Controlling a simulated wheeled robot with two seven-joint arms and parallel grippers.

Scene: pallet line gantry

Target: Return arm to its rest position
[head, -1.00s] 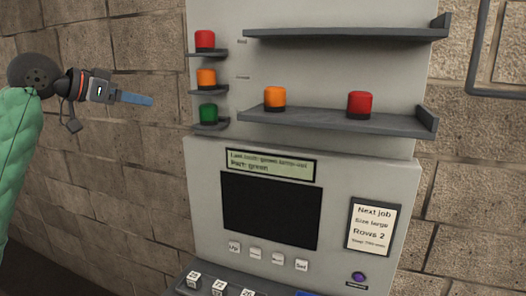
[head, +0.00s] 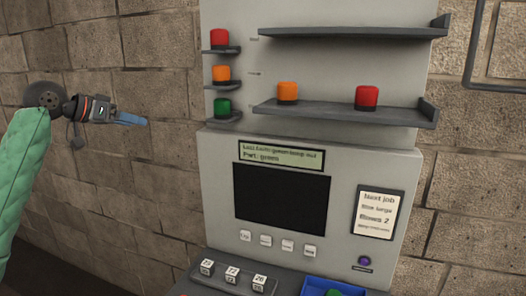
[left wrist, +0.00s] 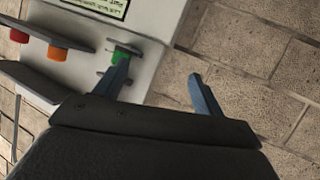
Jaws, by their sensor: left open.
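My left gripper (head: 132,119) is at the left of the head view, in front of the brick wall and apart from the grey machine (head: 218,170). In the left wrist view its two blue fingers (left wrist: 160,88) are spread apart with nothing between them. My left arm is in a green sleeve and comes in from the left edge. The green lamp also shows beyond one finger in the left wrist view (left wrist: 121,56). My right gripper is not in view.
A dark screen (head: 281,198) and a job card (head: 377,213) are below. A blue tray (head: 314,283) at the bottom holds something green. The wall left of the machine is clear.

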